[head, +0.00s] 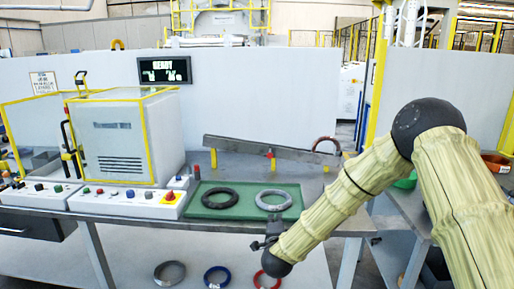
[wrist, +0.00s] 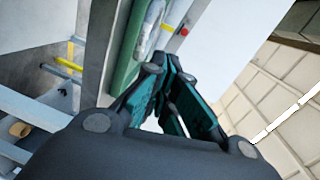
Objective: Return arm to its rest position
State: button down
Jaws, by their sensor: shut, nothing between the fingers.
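My arm, in a pale yellow cover, reaches in from the right of the head view and bends down to the left. My gripper (head: 264,243) hangs at the front edge of the workbench, partly hidden by the arm's dark wrist. In the wrist view my gripper (wrist: 172,68) shows its teal-padded fingers meeting at the tips, with nothing between them. A green tray (head: 236,213) lies on the bench just behind the gripper. It holds a dark coil (head: 220,198) on the left and a light grey coil (head: 273,201) on the right.
A white machine with a yellow frame (head: 120,135) and control boxes (head: 128,203) stand on the left. A grey sloping rail (head: 270,148) lies behind the tray. Below are a grey ring (head: 170,273), a blue ring (head: 217,277) and a red ring (head: 268,281).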

jog(key=s+d+f+n+g+y+p, duration=0.1)
jog(key=s+d+f+n+g+p, duration=0.25)
jog(key=s+f, duration=1)
jog(key=s+d+f+n+g+y+b, duration=0.1)
jog(key=s+d+f+n+g, duration=0.35)
jog(key=s+f, duration=0.85)
jog(key=s+d+f+n+g+p, duration=0.1)
jog(key=s+d+n+g, duration=0.1)
jog(key=s, duration=0.8)
jog(key=s+d+n+g, duration=0.3)
jog(key=s+n, duration=0.1)
jog(key=s, duration=0.6)
jog(key=s+d+f+n+g+h+p, duration=0.1)
jog(key=s+d+n+g, duration=0.2)
jog(key=s, duration=0.7)
jog(key=shift+s+d+f+p, duration=0.15)
jog(key=shift+s+f+p, duration=0.15)
jog(key=shift+f, duration=0.05)
